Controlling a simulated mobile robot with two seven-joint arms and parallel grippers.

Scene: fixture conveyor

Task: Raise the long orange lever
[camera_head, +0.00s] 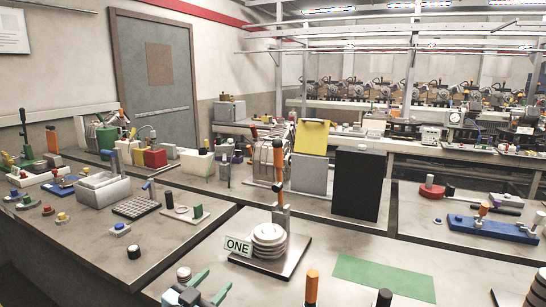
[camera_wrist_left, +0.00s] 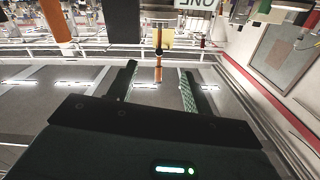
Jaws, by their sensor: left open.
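The long orange lever (camera_head: 278,162) stands nearly upright in the head view. My left gripper (camera_head: 211,282) is at the bottom of the head view, open and empty, in front of and below the sign. In the left wrist view, which looks upside down, the open fingers (camera_wrist_left: 160,82) point toward the lever (camera_wrist_left: 158,66). The lever appears between the fingertips but farther off, with no contact visible. My right gripper is not in view.
An orange-topped handle (camera_head: 311,287) and a black knob (camera_head: 384,298) stand at the near edge, right of the gripper. A green mat (camera_head: 383,277) lies flat to the right. A black panel (camera_head: 358,184) and a yellow-topped grey box (camera_head: 311,157) stand behind the lever.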

